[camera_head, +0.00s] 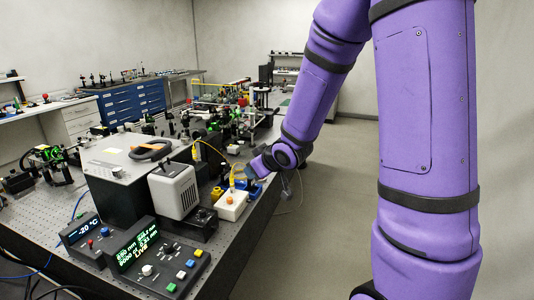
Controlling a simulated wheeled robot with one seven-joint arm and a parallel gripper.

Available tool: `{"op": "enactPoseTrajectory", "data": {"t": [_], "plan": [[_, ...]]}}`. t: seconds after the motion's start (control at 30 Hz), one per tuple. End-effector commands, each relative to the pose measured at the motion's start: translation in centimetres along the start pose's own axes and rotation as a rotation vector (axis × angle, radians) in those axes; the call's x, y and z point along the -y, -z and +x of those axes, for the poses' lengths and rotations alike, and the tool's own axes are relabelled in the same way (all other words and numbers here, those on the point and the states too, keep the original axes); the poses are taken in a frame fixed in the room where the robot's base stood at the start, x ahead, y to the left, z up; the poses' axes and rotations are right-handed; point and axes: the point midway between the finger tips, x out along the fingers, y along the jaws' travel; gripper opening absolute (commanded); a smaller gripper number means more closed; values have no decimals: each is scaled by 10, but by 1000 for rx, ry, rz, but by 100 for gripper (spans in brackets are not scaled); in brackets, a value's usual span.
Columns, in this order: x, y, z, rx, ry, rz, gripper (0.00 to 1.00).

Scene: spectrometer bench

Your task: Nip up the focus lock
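The gripper is small and dark in this view. I cannot tell whether its fingers are open or shut, or whether they touch anything. I cannot make out which part is the focus lock; it may be one of the small parts near the gripper or hidden by it.
A grey-white instrument (175,190) stands left of the white box. A yellow cable (212,149) arches near the gripper. Open floor (325,215) lies to the right.

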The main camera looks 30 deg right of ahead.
Motion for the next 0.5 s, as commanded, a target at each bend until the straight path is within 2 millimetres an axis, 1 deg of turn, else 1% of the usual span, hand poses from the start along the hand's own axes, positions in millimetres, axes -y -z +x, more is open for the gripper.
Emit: {"op": "enactPoseTrajectory", "data": {"t": [0.03, 0.23, 0.5], "plan": [[-1, 4, -7, 7, -12, 2, 43], [-3, 13, -32, 50, -55, 16, 43], [-4, 20, -64, 105, -97, 42, 43]]}}
